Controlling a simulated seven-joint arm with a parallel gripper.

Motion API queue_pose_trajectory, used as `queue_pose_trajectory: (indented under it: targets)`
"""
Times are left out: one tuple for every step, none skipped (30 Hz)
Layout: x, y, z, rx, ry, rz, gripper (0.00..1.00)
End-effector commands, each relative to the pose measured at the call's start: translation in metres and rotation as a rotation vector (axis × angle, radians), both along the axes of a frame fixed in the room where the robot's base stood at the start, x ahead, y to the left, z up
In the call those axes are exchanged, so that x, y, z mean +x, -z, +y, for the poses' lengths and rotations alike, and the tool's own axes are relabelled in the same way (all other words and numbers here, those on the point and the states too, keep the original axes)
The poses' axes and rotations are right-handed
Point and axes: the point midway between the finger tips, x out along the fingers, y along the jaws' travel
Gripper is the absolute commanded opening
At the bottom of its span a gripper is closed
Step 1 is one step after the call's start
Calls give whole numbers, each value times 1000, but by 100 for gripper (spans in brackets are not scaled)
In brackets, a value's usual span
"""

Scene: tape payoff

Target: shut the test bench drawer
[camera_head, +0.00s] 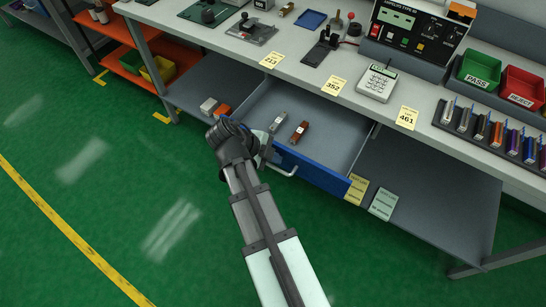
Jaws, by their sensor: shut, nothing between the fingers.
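The test bench drawer (325,176) is pulled out from under the bench top, with a blue front and a grey inside. A pale handle (287,172) sits on the left part of its front. A grey block (278,122) and a reddish-brown block (299,132) lie inside the drawer. My gripper (265,145) is at the left end of the drawer front, close to the handle. It is shut and empty. My wrist partly hides it and the drawer's left corner; I cannot tell whether it touches the front.
Lower shelves flank the drawer; the left one holds small boxes (210,106). Green floor (110,190) is clear in front.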

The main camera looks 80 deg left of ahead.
Motion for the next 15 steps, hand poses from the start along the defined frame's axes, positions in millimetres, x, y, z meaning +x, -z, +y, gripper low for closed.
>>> queue_pose_trajectory:
  targets:
    - [3, 0, 4, 1, 1, 0, 0]
    - [6, 0, 7, 1, 2, 0, 0]
    - [9, 0, 11, 1, 2, 0, 0]
    - [13, 0, 15, 1, 2, 0, 0]
    - [17, 0, 19, 1, 2, 0, 0]
    - [22, 0, 24, 1, 2, -1, 0]
    - [26, 0, 29, 1, 3, -1, 0]
    - [31, 0, 34, 1, 4, 0, 0]
    - [38, 0, 41, 0, 4, -1, 0]
    - [43, 0, 47, 1, 2, -1, 0]
    - [49, 0, 52, 1, 3, -1, 0]
    - [56, 0, 59, 2, 4, -1, 0]
    - [61, 0, 65, 1, 3, -1, 0]
    - [66, 0, 70, 1, 2, -1, 0]
    - [74, 0, 77, 1, 3, -1, 0]
